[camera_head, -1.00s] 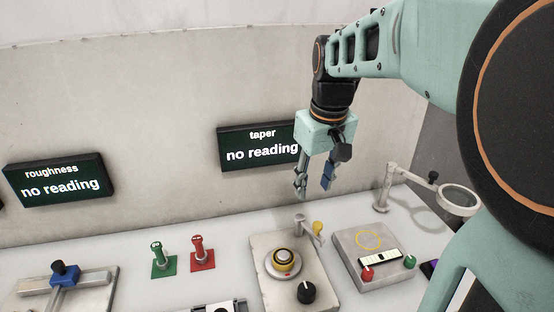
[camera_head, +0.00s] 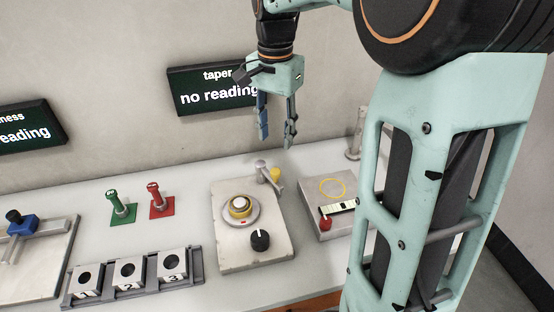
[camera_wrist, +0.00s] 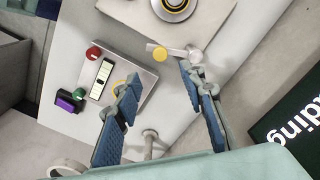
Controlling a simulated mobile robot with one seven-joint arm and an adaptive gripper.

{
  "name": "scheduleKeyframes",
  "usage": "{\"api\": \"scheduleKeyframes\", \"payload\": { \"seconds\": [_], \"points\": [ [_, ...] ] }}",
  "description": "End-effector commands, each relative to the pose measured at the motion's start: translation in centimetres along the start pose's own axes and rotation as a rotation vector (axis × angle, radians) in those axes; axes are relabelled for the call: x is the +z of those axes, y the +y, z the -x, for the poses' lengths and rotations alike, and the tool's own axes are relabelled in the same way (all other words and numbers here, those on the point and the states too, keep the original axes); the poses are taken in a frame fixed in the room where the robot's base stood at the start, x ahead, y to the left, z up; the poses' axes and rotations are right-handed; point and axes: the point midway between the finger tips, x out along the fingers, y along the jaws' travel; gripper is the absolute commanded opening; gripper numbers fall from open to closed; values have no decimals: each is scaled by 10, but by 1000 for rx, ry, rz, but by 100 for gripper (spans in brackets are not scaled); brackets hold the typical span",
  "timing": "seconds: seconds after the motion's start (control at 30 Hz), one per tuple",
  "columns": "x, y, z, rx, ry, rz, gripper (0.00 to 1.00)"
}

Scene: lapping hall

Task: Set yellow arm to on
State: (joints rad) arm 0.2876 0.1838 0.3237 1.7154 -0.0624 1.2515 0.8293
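The yellow arm is a grey swing lever with a yellow knob (camera_head: 275,173), mounted on a post at the back right of a pale block (camera_head: 247,250). The block also bears a round dial with a yellow ring (camera_head: 240,208) and a black knob (camera_head: 260,239). In the wrist view the yellow knob (camera_wrist: 160,53) and its lever (camera_wrist: 180,52) lie just beyond my fingertips. My gripper (camera_head: 276,140) is open and empty, pointing down above and behind the lever. It also shows in the wrist view (camera_wrist: 158,80), with its fingers apart and not touching the lever.
Right of the block is a plate (camera_head: 312,208) with a red knob (camera_head: 325,222) and a level. Green (camera_head: 122,208) and red (camera_head: 160,203) upright handles stand to the left. A numbered three-hole rack (camera_head: 130,278) is in front. The taper display (camera_head: 200,92) is behind my gripper.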

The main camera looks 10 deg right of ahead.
Motion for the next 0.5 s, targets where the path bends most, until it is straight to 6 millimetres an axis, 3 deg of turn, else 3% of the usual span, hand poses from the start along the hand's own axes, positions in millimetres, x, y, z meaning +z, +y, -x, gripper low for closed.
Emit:
{"api": "scheduleKeyframes", "payload": {
  "seconds": [0.17, 0.5],
  "points": [
    [1, 0, -16, 2, -4, -9, 37],
    [1, 0, -80, 2, -5, -7, 37]
  ]
}}
